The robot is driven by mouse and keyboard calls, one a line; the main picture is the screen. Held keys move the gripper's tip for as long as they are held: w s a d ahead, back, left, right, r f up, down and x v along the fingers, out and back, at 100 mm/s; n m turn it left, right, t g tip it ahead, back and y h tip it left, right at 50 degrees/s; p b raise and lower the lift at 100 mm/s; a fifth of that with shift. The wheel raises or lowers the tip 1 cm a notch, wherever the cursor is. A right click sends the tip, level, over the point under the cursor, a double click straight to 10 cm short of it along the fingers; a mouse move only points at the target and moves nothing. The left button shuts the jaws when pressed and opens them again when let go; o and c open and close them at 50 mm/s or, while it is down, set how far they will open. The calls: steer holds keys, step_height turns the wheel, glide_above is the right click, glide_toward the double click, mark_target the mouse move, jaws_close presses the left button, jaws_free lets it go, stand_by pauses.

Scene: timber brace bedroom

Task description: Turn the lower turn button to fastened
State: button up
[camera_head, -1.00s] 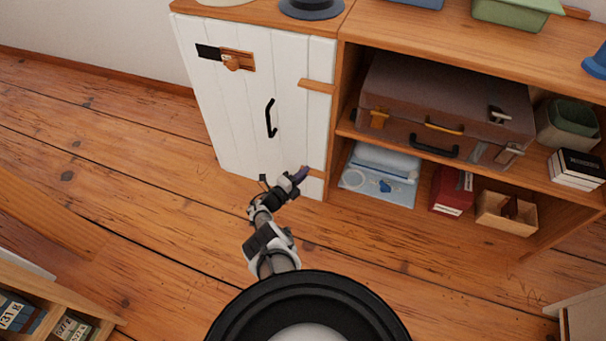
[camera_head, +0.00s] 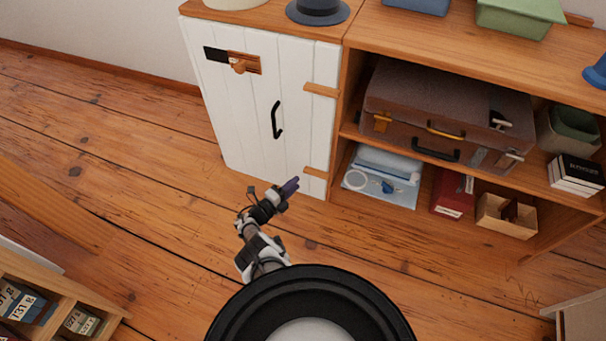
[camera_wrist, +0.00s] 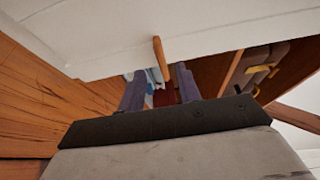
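The white cabinet door (camera_head: 250,110) is closed, with a black handle. The lower turn button (camera_head: 316,172) is a small wooden bar lying roughly crosswise at the door's lower right edge, reaching toward the cabinet's side post. In the wrist view, a wooden bar (camera_wrist: 160,62), apparently this button, sticks out past the white door's edge. My gripper (camera_head: 292,186) is just left of and below the button, apart from it. In the wrist view my gripper (camera_wrist: 160,90) has two purple fingers spread with an empty gap, and the bar lies ahead of that gap.
An upper wooden turn button (camera_head: 321,89) lies crosswise higher on the door edge. A wooden latch (camera_head: 243,64) sits at the top left. Open shelves to the right hold a suitcase (camera_head: 445,110), a blue folder (camera_head: 400,190) and a red box (camera_head: 452,193). The floor before the door is clear.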

steer(key=v, duration=0.6)
steer(key=shift+s+a+p, duration=0.2)
steer(key=shift+s+p, duration=0.05)
steer(key=shift+p, duration=0.2)
